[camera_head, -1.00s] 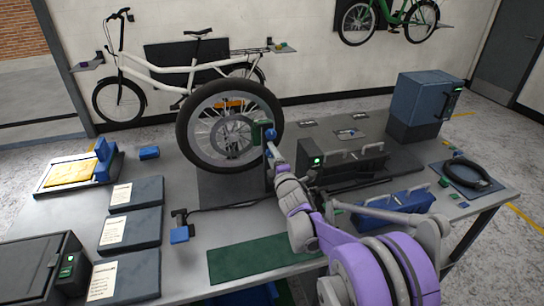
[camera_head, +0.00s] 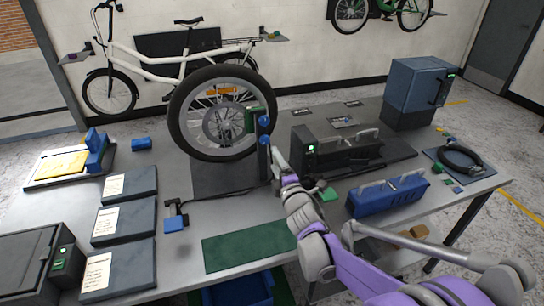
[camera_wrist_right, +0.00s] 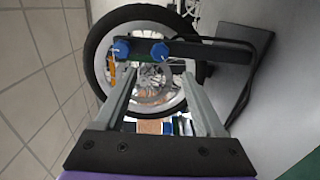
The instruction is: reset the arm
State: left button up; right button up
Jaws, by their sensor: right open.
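My right arm reaches in from the lower right in the head view, and its gripper (camera_head: 277,160) is close to the wheel stand's post. In the right wrist view the two fingers of my right gripper (camera_wrist_right: 158,78) are spread apart with nothing held between them. The stand's dark post with two blue knobs (camera_head: 263,121) is just beyond the fingers; the knobs also show in the wrist view (camera_wrist_right: 122,48). The spoked wheel (camera_head: 176,120) stands upright behind the post. I cannot tell whether the gripper touches the post. My left gripper is not in view.
A black box with a green light (camera_head: 309,150) and a blue toolbox (camera_head: 388,198) stand right of the arm. A green mat (camera_head: 245,245) lies in front. Dark panels (camera_head: 125,228) with paper labels lie left. A dark blue cabinet (camera_head: 412,90) stands at the back right.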

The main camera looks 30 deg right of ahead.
jog(key=shift+s, duration=0.25)
dwell(0.3)
jog(key=s+a+f+m+g+y, duration=0.1)
jog(key=s+a+f+m+g, duration=0.3)
jog(key=s, duration=0.5)
jog(key=s+a+f+m+g+y+p, duration=0.1)
jog(key=s+a+f+m+g, duration=0.3)
jog(key=s+a+m, duration=0.2)
jog(key=s+a+f+m+g+y, duration=0.2)
jog(key=s+a+f+m+g, duration=0.2)
jog(key=s+a, duration=0.4)
jog(key=s+f+m, duration=0.1)
jog(key=s, duration=0.2)
jog(key=shift+s, duration=0.4)
jog(key=shift+d, duration=0.1)
jog(key=shift+c, duration=0.2)
